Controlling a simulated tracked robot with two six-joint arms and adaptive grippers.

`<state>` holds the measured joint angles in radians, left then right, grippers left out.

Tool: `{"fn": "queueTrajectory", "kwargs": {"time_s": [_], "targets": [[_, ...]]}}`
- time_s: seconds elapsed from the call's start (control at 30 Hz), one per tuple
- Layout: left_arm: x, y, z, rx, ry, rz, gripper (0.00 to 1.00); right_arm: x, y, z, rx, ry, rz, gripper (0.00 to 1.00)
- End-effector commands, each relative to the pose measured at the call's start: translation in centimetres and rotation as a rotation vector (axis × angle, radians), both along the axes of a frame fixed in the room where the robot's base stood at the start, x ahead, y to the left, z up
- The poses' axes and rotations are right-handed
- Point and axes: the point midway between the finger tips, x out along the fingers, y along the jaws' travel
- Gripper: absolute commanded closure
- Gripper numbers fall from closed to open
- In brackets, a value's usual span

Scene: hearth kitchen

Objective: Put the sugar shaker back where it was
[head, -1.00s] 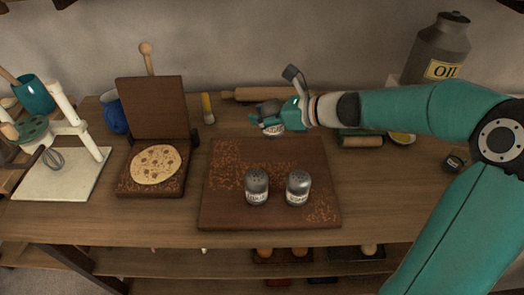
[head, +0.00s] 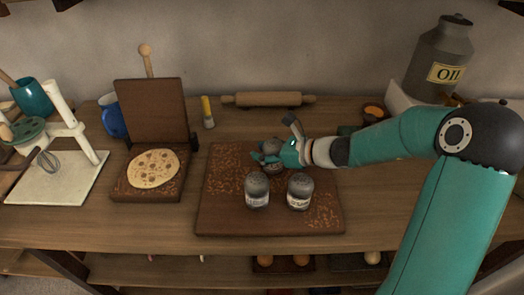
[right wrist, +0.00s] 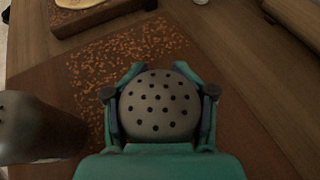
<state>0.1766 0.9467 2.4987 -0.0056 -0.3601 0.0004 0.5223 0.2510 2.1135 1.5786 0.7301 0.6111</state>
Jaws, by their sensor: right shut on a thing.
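My right gripper (head: 272,150) is shut around a grey metal shaker with a holed domed top (right wrist: 160,105), seen from above in the right wrist view. It holds the shaker over the back middle of the dark speckled board (head: 218,222). I cannot tell whether its base touches the board, and its label is hidden. Two similar labelled shakers stand upright on the board in front of it, a left one (head: 257,192) and a right one (head: 300,193). Their labels are too small to read surely. One standing shaker (right wrist: 38,128) shows in the right wrist view. My left gripper is out of view.
A hinged press (head: 150,110) with a flatbread (head: 153,168) stands left of the board. An oil can (head: 442,62) stands back right. The board's left part is clear.

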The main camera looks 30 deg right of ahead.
Motion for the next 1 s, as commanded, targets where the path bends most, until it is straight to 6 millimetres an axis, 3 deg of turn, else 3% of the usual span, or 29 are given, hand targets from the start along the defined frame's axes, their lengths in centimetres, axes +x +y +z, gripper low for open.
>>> {"fn": "queueTrajectory", "kwargs": {"time_s": [0.1,0.13,0.33,0.8,1.0], "targets": [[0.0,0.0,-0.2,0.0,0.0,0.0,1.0,0.0,0.0,-0.1,0.0,0.0,0.0,0.91],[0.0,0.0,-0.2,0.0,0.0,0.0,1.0,0.0,0.0,-0.2,0.0,0.0,0.0,0.51],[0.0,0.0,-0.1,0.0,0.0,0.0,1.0,0.0,0.0,-0.1,0.0,0.0,0.0,0.19],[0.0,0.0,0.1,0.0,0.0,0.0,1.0,-0.1,-0.1,0.2,0.0,0.0,-0.001,0.19],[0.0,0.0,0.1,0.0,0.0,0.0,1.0,-1.9,-1.3,1.1,-0.002,-0.002,-0.004,0.19]]}}
